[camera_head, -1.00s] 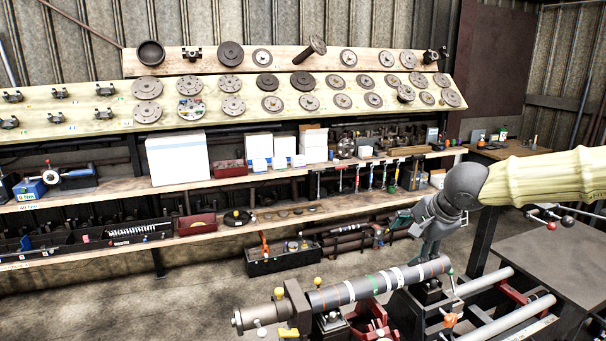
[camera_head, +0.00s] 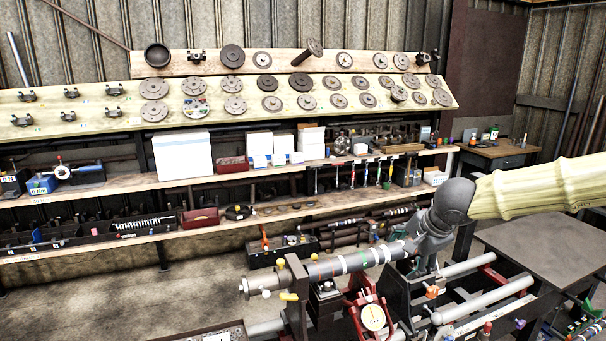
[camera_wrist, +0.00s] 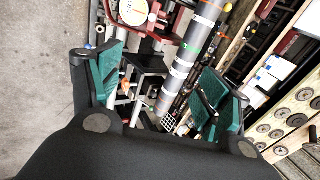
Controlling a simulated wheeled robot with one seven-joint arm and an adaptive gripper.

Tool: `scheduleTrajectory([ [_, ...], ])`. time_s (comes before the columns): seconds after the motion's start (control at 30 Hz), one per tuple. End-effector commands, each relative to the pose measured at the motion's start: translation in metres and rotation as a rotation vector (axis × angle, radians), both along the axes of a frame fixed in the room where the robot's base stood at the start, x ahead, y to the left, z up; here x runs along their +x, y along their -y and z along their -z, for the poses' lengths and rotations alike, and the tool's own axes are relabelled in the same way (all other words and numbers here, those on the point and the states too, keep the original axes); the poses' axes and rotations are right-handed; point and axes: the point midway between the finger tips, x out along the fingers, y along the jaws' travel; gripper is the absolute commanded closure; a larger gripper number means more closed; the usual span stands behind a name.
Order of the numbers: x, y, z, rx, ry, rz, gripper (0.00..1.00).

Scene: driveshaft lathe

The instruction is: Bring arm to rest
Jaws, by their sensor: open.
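My arm reaches in from the right in the head view, in a pale yellow sleeve with a grey wrist. My gripper (camera_wrist: 165,90) shows in the wrist view with its two green-padded fingers wide apart and nothing held between them. In the head view the gripper (camera_head: 418,262) hangs at the right end of the driveshaft (camera_head: 330,268), and its fingers are too small to tell apart. The grey shaft with white and green bands also shows in the wrist view (camera_wrist: 190,50), beyond the fingers. I cannot tell whether the gripper touches it.
The lathe's rails (camera_head: 485,310) and red clamp (camera_head: 370,300) lie below the shaft. A dark table (camera_head: 555,255) stands at the right. Shelves (camera_head: 110,205) with tools and a sloped board of discs (camera_head: 60,100) line the back wall. Bare floor (camera_head: 150,290) is free at the left.

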Motion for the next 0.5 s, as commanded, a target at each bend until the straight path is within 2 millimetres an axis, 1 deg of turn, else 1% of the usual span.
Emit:
scheduleTrajectory([
  [0.03,-0.001,-0.001,0.012,-0.019,-0.009,-0.007,0.23],
  [0.27,-0.011,0.001,0.066,-0.120,-0.042,-0.040,0.23],
  [0.33,-0.016,0.003,0.087,-0.157,-0.055,-0.054,0.23],
  [0.37,-0.019,0.003,0.098,-0.175,-0.061,-0.063,0.23],
  [0.47,-0.031,0.004,0.137,-0.243,-0.084,-0.102,0.23],
  [0.5,-0.038,0.004,0.156,-0.275,-0.094,-0.124,0.23],
])
